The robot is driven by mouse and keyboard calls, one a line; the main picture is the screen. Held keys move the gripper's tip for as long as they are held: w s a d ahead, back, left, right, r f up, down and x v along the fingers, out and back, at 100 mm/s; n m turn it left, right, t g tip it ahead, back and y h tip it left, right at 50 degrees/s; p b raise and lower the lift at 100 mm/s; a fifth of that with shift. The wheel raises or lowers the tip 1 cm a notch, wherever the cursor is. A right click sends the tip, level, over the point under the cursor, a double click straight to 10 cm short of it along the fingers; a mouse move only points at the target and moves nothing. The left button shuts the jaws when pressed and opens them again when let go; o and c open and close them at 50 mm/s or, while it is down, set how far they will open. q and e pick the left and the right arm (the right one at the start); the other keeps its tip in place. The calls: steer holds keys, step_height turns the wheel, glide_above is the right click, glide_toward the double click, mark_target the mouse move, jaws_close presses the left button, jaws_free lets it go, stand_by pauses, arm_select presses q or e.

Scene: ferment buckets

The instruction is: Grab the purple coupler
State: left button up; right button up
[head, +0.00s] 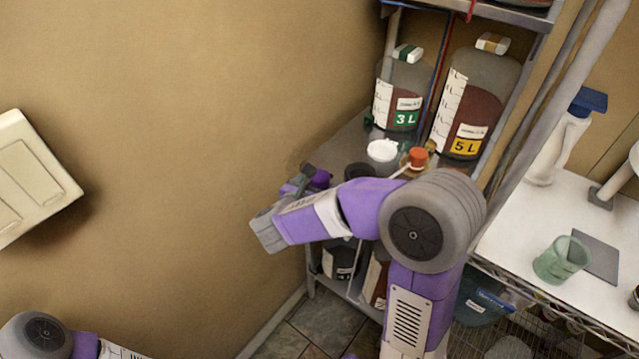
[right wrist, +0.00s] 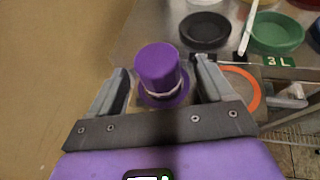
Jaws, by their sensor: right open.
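The purple coupler (right wrist: 160,76) is a short, hat-shaped piece with a flared rim and a pale band. In the right wrist view it stands between the two fingers of my right gripper (right wrist: 161,66), which are open, with a gap visible on each side. In the head view a small part of the coupler (head: 321,178) shows beside my right gripper (head: 300,181), at the shelf's left end near the wall. My own arm hides much of the area. My left gripper is out of view; only part of that arm shows at bottom left.
On the metal shelf stand a 3 L jug (head: 401,90), a 5 L jug (head: 475,97), a white lid (head: 382,151) and an orange cap (head: 418,157). A black lid (right wrist: 206,29) and a green lid (right wrist: 277,33) lie beyond the coupler. The wall is close on the left.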

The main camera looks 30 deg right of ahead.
steer(key=x, duration=0.2)
steer(key=shift+w+d+f, duration=0.15)
steer(key=shift+w, duration=0.05)
steer(key=c, duration=1.1)
steer(key=shift+c, duration=0.2)
